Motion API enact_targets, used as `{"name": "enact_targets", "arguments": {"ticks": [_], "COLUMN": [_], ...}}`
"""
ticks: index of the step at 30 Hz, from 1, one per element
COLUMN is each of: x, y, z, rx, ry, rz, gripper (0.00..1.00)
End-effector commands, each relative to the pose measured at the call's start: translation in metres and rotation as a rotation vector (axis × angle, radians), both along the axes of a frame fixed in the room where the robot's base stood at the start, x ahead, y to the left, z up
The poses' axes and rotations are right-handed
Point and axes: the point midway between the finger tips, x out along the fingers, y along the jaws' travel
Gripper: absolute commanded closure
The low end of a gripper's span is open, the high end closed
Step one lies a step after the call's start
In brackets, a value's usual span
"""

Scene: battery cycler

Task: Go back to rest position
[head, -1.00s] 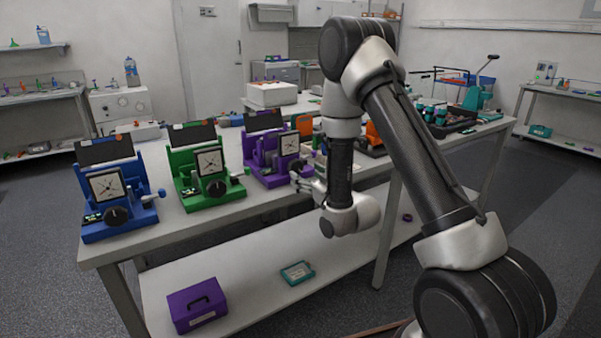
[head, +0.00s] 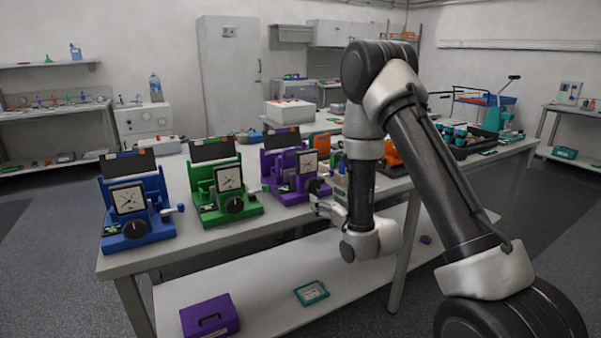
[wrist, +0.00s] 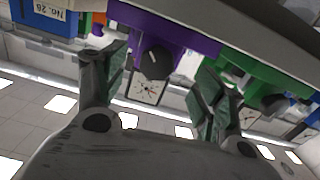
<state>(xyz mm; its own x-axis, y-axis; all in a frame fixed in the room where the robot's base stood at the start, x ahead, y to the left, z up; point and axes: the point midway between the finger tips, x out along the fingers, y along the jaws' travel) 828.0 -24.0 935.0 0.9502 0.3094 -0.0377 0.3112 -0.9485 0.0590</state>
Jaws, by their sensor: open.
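My gripper (head: 324,208) hangs at the front edge of the bench (head: 240,240), just in front of and below the purple cycler (head: 285,190). In the wrist view its two fingers (wrist: 163,78) are spread apart with nothing between them. The purple cycler's dark knob (wrist: 156,62) and square dial (wrist: 146,90) show beyond the gap, apart from the fingers. The wrist picture looks upside down, with ceiling lights low in it. In the head view my arm partly hides the gripper and the bench behind it.
A green cycler (head: 222,195) and a blue cycler (head: 133,212) stand left of the purple one. A purple box (head: 210,316) and a teal tray (head: 311,293) lie on the lower shelf. A white box (head: 290,111) stands farther back. The floor at left is clear.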

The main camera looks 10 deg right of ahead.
Motion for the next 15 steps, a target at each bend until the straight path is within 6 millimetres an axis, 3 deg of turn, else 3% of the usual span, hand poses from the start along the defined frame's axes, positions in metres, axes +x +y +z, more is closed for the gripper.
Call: {"name": "enact_targets", "arguments": {"ticks": [2,5,7,9,12,15], "x": [-0.002,-0.016,-0.037,-0.060,-0.095,-0.132], "y": [-0.001,-0.006,-0.015,-0.024,-0.041,-0.059], "z": [-0.022,-0.074,-0.116,-0.138,-0.142,-0.124], "rx": [-0.026,-0.085,-0.138,-0.189,-0.246,-0.287], "ry": [0.092,0.310,0.505,0.681,0.898,1.088], "rz": [-0.001,-0.009,-0.020,-0.034,-0.064,-0.100], "gripper": [0.30,0.30,0.30,0.30,0.30,0.30]}}
